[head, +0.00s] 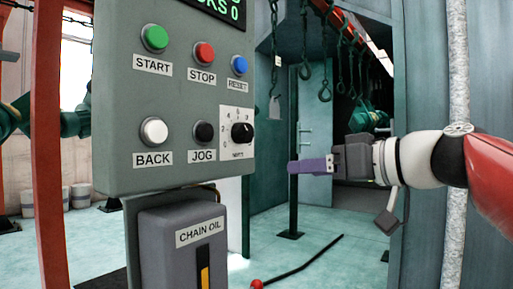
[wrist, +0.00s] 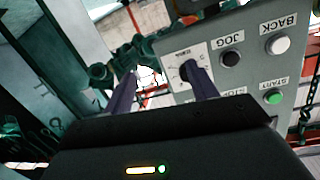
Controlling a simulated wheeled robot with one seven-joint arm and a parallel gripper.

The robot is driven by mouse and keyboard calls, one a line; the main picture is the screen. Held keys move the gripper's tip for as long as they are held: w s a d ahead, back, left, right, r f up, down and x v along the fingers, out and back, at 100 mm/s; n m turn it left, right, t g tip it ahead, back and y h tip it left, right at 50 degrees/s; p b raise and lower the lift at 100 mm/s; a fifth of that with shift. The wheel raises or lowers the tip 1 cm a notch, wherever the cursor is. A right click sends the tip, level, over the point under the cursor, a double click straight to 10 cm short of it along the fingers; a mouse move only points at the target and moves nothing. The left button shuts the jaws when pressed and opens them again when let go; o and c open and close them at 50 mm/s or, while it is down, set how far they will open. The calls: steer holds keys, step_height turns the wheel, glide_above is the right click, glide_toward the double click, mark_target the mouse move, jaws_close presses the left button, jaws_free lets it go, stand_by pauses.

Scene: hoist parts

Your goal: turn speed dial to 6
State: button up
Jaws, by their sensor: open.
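The speed dial (head: 242,132) is a black knob on a white numbered plate (head: 237,154), at the lower right of the grey control panel (head: 185,97). Its pointer setting is too small to read surely. My gripper (head: 291,166) has purple fingers and is in the air to the right of the panel, apart from the dial and a little lower in the head view. In the wrist view my gripper (wrist: 160,72) is open and empty. The dial (wrist: 188,71) shows there close by the right fingertip, which partly covers it.
The JOG button (head: 204,132) sits left of the dial and the blue RESET button (head: 239,66) above it. The chain oil box (head: 180,248) is below the panel. Chains with hooks (head: 325,90) hang behind my arm. A grey vertical pipe (head: 457,60) stands at the right.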

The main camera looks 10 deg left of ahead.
mark_target(249, 134)
steer(key=a+r+n, duration=0.1)
steer(key=a+r, duration=0.1)
steer(key=a, duration=0.1)
steer(key=w+a+r+n+y, duration=0.1)
steer(key=a+r, duration=0.1)
steer(key=a, duration=0.2)
steer(key=w+a+r+n+y+p, duration=0.1)
steer(key=a, duration=0.3)
steer(key=shift+a+r+g, duration=0.1)
steer(key=shift+r+g, duration=0.3)
steer(key=shift+w, duration=0.1)
steer(key=c, duration=1)
steer(key=shift+m, duration=0.3)
